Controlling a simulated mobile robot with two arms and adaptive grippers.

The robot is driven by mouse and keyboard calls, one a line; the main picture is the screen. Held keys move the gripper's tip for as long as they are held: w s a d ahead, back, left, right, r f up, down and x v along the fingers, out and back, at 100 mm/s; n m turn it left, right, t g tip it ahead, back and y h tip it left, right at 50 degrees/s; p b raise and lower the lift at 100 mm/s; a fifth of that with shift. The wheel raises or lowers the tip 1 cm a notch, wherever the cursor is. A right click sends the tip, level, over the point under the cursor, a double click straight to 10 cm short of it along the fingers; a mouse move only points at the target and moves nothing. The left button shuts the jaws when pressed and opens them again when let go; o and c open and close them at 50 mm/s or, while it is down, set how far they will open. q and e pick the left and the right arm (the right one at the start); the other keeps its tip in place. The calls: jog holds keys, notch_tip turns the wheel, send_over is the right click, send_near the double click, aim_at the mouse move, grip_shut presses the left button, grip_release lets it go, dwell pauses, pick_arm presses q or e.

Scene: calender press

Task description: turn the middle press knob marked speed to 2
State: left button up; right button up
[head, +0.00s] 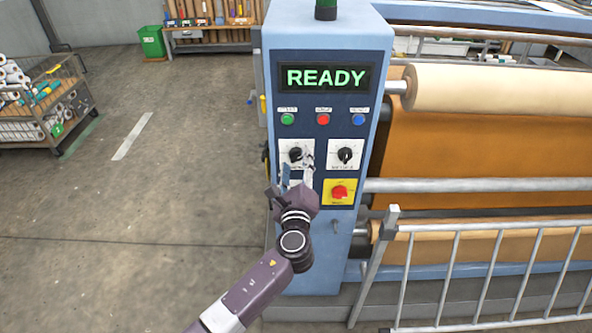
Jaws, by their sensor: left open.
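The blue press cabinet (383,60) stands upright ahead with a dark control panel. A black knob on a white dial plate (296,154) sits at the panel's left. A second black knob (345,155) on a white plate sits to its right. Their labels are too small to read, so I cannot tell which is marked speed or what number either points to. My left gripper (297,170) is open in front of the left knob's lower part. It hides the panel area below that knob. Whether a finger touches the knob is unclear. My right gripper is not in view.
A red switch on a yellow plate (340,192) is just right of my gripper. Green, red and blue buttons (323,118) sit below the READY display (325,77). A metal railing (480,228) and rollers (500,90) stand at right. The floor at left is clear up to a cart (45,100).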

pick_arm(q)
jog(key=s, duration=1.2)
jog(key=shift+f, duration=0.15)
